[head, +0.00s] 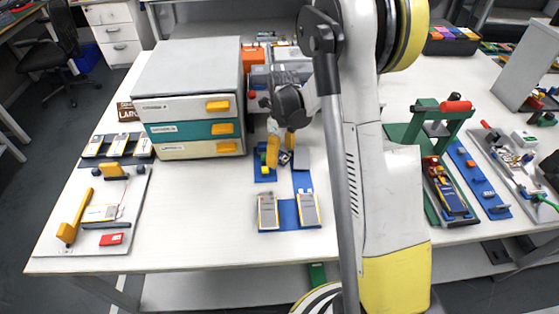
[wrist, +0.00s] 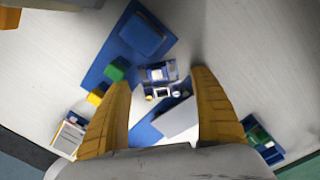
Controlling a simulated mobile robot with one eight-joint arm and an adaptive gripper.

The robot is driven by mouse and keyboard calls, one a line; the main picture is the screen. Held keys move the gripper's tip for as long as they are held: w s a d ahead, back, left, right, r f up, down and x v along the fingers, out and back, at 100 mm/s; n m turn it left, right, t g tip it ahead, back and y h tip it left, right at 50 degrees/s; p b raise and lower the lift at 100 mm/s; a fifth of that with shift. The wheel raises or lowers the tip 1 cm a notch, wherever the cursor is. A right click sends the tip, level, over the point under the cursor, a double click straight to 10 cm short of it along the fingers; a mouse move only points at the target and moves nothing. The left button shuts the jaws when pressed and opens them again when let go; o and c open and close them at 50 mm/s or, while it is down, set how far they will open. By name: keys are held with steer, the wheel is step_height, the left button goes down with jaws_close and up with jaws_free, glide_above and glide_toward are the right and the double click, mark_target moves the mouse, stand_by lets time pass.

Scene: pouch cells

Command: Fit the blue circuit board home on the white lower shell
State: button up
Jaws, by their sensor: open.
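My gripper (head: 281,158) points down over the middle of the table, its two yellow fingers apart. In the wrist view the gripper (wrist: 161,78) has a small blue circuit board (wrist: 157,73) with pale and dark parts between its fingertips. The fingers show gaps on both sides of it. In the head view the board (head: 285,157) is small and partly hidden by the fingers. A pale grey-white flat piece (wrist: 180,121) lies just below the board in the wrist view. I cannot tell whether it is the white lower shell.
A blue fixture (wrist: 98,74) with green and yellow blocks is close to the left finger. Pouch cells (head: 268,211) sit on a blue holder in front. A drawer cabinet (head: 190,80) stands left and a green press (head: 437,112) right. The table's front left is partly clear.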

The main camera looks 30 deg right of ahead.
steer(key=shift+f, duration=0.35)
steer(key=shift+r, duration=0.15)
steer(key=shift+c, duration=0.2)
